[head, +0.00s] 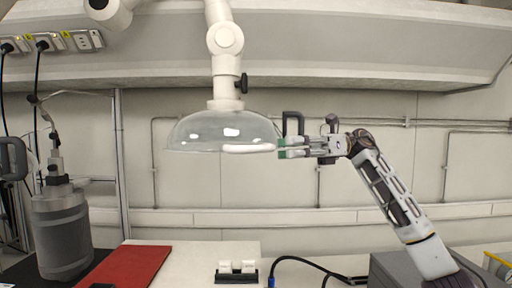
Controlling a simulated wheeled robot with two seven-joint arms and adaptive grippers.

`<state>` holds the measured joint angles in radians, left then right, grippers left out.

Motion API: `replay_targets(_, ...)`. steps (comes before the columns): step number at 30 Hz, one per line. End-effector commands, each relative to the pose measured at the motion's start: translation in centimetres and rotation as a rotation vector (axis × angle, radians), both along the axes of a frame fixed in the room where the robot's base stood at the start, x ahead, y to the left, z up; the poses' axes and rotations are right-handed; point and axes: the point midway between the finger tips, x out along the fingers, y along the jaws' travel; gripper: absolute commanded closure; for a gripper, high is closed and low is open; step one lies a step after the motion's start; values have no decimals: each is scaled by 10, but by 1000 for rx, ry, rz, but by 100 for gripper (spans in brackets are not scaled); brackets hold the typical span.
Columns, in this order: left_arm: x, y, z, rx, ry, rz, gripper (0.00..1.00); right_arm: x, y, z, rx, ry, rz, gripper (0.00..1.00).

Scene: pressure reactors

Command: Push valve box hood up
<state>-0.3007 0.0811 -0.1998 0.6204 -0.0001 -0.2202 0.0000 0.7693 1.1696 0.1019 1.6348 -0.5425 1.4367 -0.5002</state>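The hood is a clear dome (200,134) with a white collar on top. It hangs from a white jointed arm (224,40) with a black knob. A white bar (249,149) lies along the right part of its lower rim. My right gripper (281,148), with green at its fingertips, reaches in from the right at rim height. Its tips are at the right end of the white bar. Whether they touch it, and how far the fingers are apart, I cannot tell.
A grey cylindrical vessel (62,232) stands at the left near a red board (134,267). A small black holder with white blocks (237,272) sits on the bench below the hood. A dark cable (305,261) runs toward a grey box at the right. A sloped ledge spans the back wall above.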

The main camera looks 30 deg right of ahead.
Motion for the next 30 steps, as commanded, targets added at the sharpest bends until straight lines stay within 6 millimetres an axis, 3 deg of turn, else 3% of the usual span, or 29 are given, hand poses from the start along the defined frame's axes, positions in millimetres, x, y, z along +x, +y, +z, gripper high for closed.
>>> replay_targets(18,1,-1,26,-1,-2,0,61,14,77,2,-1,0,1,74)
replay_targets(30,1,-2,30,-1,-2,0,61,17,92,0,1,0,0,74)
